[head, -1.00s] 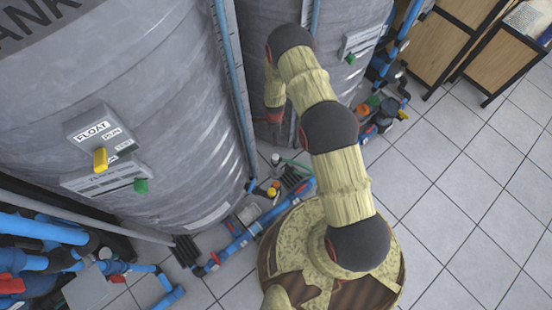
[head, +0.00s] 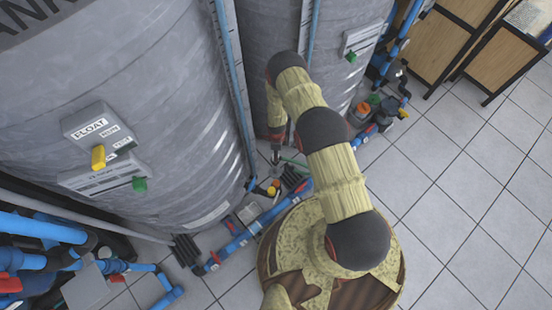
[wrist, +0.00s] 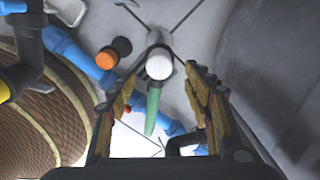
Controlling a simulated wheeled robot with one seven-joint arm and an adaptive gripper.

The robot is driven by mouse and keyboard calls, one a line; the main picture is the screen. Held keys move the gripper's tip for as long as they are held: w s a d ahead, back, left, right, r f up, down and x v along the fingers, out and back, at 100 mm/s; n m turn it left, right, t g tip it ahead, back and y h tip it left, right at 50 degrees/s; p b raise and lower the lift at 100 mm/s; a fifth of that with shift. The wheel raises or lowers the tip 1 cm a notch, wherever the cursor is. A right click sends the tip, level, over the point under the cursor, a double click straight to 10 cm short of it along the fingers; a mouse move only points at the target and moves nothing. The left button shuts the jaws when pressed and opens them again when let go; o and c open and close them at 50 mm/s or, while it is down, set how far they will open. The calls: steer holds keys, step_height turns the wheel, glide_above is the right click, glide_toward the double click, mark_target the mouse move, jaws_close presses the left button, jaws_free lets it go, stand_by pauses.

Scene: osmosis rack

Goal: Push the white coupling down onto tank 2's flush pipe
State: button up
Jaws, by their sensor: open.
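In the wrist view, the white coupling (wrist: 159,63) shows as a round white end seen from above. It lies between and just beyond the fingertips of my gripper (wrist: 158,82). The fingers are open, one on each side, with no clear contact. A green hose (wrist: 153,108) runs from beside the coupling toward the bottom of the picture. The flush pipe under the coupling is mostly hidden, and I cannot tell how far the coupling is seated. In the head view, my gripper (head: 277,148) points down in the gap between the two grey tanks, and the coupling is not clearly visible.
The near grey tank (head: 110,65) carries a float box (head: 92,130). The second grey tank (head: 262,75) stands close behind my gripper. Blue pipes (head: 240,240) and an orange cap (wrist: 106,60) lie low near the coupling. Tiled floor (head: 450,190) is clear at right.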

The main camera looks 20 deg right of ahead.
steer(key=shift+a+f+b, duration=0.2)
steer(key=shift+f+b, duration=1.3)
steer(key=shift+f, duration=1.15)
steer(key=shift+w, duration=0.1)
steer(key=shift+c, duration=0.4)
steer(key=c, duration=1.1)
steer(key=shift+r, duration=0.1)
step_height(320, 180, up, 10)
steer(key=p, duration=0.4)
